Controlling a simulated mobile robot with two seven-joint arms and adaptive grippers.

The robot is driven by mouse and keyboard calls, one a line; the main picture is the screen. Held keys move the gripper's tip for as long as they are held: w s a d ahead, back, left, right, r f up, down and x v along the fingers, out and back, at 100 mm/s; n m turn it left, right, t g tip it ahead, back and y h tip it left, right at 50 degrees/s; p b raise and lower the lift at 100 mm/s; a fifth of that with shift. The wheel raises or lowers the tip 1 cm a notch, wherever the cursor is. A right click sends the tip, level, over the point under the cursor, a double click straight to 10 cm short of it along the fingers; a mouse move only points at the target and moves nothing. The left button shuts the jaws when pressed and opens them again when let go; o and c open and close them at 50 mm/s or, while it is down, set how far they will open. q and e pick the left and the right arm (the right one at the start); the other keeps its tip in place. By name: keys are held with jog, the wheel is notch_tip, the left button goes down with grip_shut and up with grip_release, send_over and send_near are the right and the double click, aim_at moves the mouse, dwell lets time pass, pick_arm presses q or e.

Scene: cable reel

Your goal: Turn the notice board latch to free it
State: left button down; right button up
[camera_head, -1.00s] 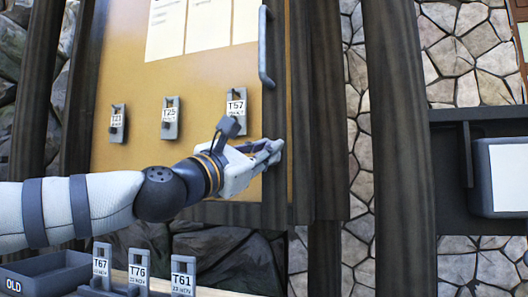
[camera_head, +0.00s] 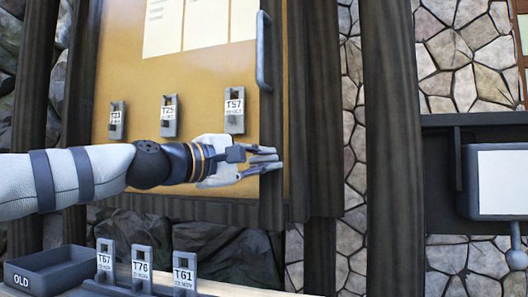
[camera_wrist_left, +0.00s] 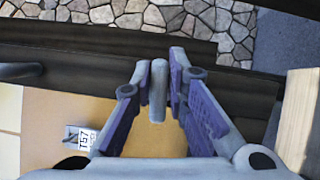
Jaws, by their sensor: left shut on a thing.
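The notice board (camera_head: 150,75) has a yellow-brown panel in a dark wooden frame. The board latch (camera_wrist_left: 158,90) is a small grey upright piece at the frame edge, seen between my left fingertips in the left wrist view. In the head view the fingers mostly hide it. My left gripper (camera_head: 268,162) reaches in from the left to the board's right frame post and is shut on the latch. It also shows in the left wrist view (camera_wrist_left: 158,85), with a finger on each side of the latch. My right gripper is not in view.
A grey handle (camera_head: 263,52) is on the board's right edge above the gripper. Tags T23 (camera_head: 116,120), T25 (camera_head: 169,116) and T57 (camera_head: 234,110) hang on the panel. Below are a tray marked OLD (camera_head: 50,272) and tags T67, T76 and T61 (camera_head: 184,275) on stands.

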pick_arm(q)
jog(key=shift+a+r+m+p, duration=0.1)
jog(key=shift+r+m+p, duration=0.2)
jog(key=shift+m, duration=0.5)
jog(key=shift+f, duration=0.1)
jog(key=c, duration=1.6)
grip_release()
jog(key=shift+f, duration=0.1)
jog(key=v, duration=1.2)
jog(key=shift+r, duration=0.35)
